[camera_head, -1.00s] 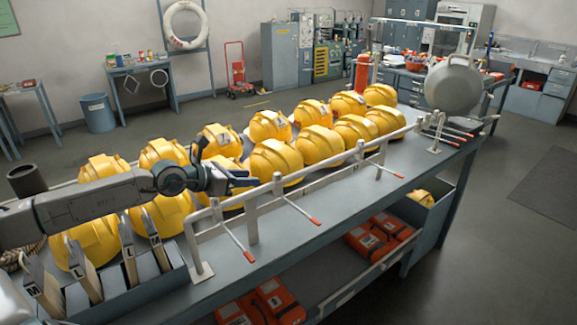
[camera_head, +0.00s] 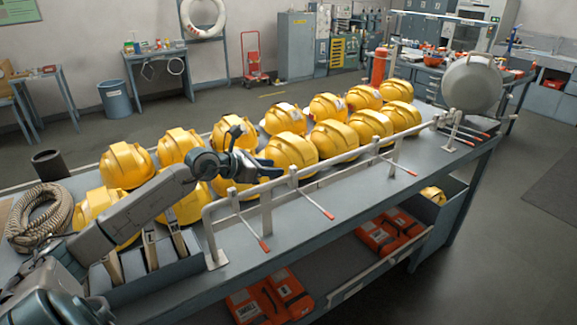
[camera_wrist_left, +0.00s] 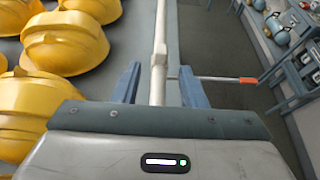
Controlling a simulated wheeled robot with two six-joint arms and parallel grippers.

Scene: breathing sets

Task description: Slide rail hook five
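A pale metal rail (camera_head: 345,158) runs along the front of the bench. Hooks with orange-red tips hang out from it; one hook (camera_head: 314,201) is just right of my left gripper (camera_head: 271,168) and another (camera_head: 249,230) is nearer. In the left wrist view, the rail (camera_wrist_left: 159,60) passes between the two fingers of my left gripper (camera_wrist_left: 160,82), with gaps on both sides, so it is open. A hook rod (camera_wrist_left: 215,79) with an orange tip sticks out to the right beyond the right finger. My right gripper is not in view.
Yellow helmets (camera_head: 290,153) stand in rows behind the rail, close to my left arm. More hooks and a round grey pan-like object (camera_head: 472,82) are at the rail's far end. Orange cases (camera_head: 270,298) lie below.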

